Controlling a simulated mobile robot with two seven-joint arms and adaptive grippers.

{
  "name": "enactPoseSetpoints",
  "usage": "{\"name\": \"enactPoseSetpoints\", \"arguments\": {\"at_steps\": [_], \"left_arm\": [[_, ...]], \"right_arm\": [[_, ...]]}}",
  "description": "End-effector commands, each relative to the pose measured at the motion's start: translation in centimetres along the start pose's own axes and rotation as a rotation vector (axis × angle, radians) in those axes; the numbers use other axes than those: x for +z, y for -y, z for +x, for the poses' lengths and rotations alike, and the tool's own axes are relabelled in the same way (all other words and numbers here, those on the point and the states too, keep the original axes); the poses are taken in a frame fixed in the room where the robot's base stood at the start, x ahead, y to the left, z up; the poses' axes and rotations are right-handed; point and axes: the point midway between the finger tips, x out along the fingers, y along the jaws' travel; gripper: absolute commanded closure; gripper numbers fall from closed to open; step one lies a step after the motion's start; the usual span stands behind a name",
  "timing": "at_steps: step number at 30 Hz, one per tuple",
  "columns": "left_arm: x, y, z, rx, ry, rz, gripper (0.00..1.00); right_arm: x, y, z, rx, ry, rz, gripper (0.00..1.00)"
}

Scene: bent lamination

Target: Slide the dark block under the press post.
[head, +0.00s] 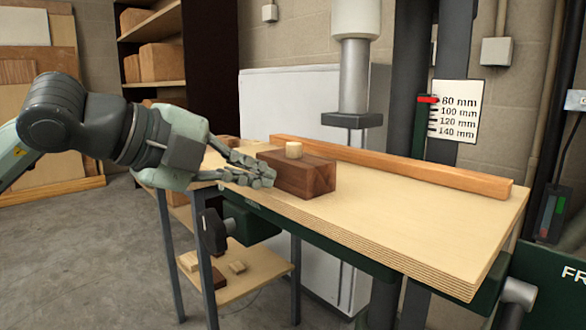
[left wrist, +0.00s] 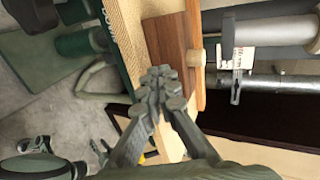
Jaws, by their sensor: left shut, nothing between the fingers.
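The dark block (head: 308,178) is a dark brown wooden block lying on the pale plywood table top, with a small light wooden cylinder (head: 294,150) standing on it. The block also shows in the left wrist view (left wrist: 167,42), just beyond my fingers. The press post (head: 354,80) is a grey vertical cylinder with a dark square foot, above and behind the block, to its right. My left gripper (head: 270,178) is shut and empty at the left end of the block; I cannot tell whether it touches.
A long wooden rail (head: 400,168) runs along the back of the plywood table top (head: 420,230). The table is clear to the right of the block. A millimetre scale (head: 458,112) hangs at the right. Below is a lower shelf (head: 245,270) with small wood pieces.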

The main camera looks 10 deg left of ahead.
Motion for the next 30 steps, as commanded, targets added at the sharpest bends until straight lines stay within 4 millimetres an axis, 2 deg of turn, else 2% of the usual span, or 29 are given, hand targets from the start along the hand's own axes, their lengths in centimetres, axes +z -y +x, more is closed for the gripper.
{"name": "enactPoseSetpoints", "arguments": {"at_steps": [11, 30], "left_arm": [[0.0, 0.1, 0.1, 0.0, 0.0, 0.0, 1.0], [0.0, 1.1, 2.1, 0.0, -0.001, 0.0, 1.0]], "right_arm": [[0.1, 0.1, -0.1, -0.002, 0.0, 0.003, 0.6], [-0.1, -0.1, -0.4, 0.0, 0.001, 0.0, 0.6]]}}
